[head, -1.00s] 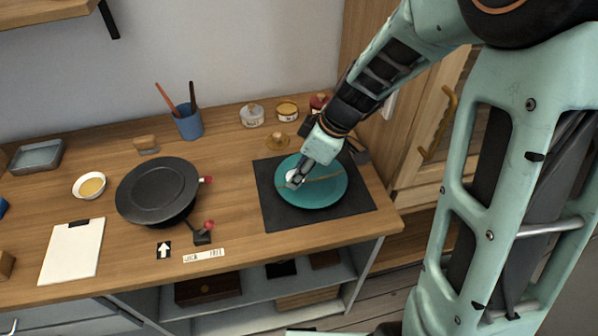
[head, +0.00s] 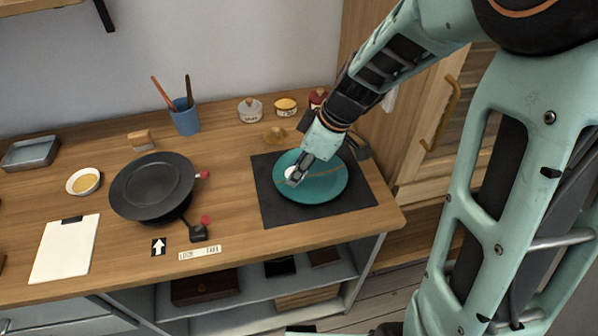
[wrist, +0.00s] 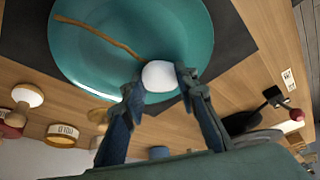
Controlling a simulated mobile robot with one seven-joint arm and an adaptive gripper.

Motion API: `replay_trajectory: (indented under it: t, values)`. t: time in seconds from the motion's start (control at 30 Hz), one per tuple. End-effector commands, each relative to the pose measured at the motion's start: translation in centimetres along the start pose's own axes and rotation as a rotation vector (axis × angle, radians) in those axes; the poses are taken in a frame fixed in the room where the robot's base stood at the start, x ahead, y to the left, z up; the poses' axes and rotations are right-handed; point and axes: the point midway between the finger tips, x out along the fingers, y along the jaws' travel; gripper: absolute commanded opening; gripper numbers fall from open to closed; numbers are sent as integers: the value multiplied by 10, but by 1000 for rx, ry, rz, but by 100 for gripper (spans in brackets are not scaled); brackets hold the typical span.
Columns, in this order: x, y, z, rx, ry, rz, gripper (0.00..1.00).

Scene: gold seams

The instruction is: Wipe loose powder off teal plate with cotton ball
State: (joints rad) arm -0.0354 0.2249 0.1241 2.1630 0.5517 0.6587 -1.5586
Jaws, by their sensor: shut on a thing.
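The teal plate (head: 322,190) lies on a dark mat (head: 275,208) at the right of the worktop. A thin gold-brown line runs across the plate; it also shows in the wrist view on the plate (wrist: 150,30). I cannot make out separate loose powder. My gripper (head: 294,178) is over the plate's left part, shut on the white cotton ball (wrist: 159,76). In the wrist view the cotton ball sits between the fingertips, over the plate near its rim. I cannot tell whether it touches the surface.
A black round pan-like lid (head: 152,186), a small bowl of yellow powder (head: 84,181) and a white clipboard (head: 65,250) stand to the left. Several small jars, including a white one (head: 250,109), and a blue cup (head: 185,117) stand at the back. Bare wood lies left of the mat.

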Motion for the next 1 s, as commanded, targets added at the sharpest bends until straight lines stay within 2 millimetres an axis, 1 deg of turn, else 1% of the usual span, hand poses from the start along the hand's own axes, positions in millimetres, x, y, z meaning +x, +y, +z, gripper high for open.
replay_trajectory:
  t: [0.27, 0.73, 1.0]
  values:
    - [1, -6, 5, 0, 0, 0, 8]
    - [3, 5, -4, 0, -1, 0, 8]
    - [-3, -1, 6, 0, 0, 1, 8]
